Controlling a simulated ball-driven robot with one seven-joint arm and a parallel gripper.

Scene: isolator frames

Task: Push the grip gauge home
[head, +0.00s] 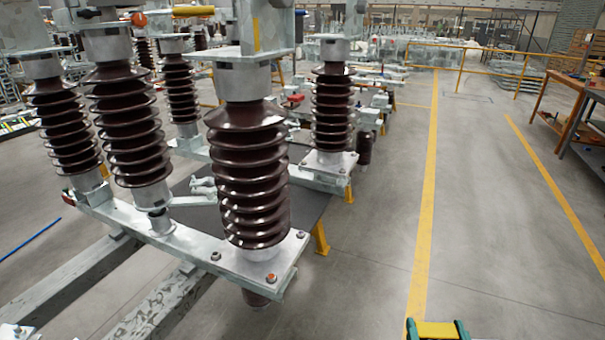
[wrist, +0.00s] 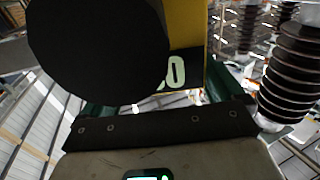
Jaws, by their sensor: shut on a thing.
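My gripper (head: 437,326) shows at the bottom edge of the head view, with green fingers on both sides of a yellow piece, which I take to be the grip gauge (head: 437,332). The gripper is shut on it, over the floor and to the right of the insulators. In the wrist view the gauge (wrist: 189,25) is a yellow block with a dark plate and pale digits, only the last a clear 0. A large black round face (wrist: 95,45) covers the upper left and hides part of the gauge; I cannot tell whether it belongs to it. No seat for the gauge can be made out.
Brown ribbed insulators (head: 248,180) stand on a grey steel frame (head: 225,262) at left, with bolted corners and a yellow leg (head: 320,238). A yellow floor line (head: 427,200) runs along the open aisle. A workbench (head: 560,95) stands at far right.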

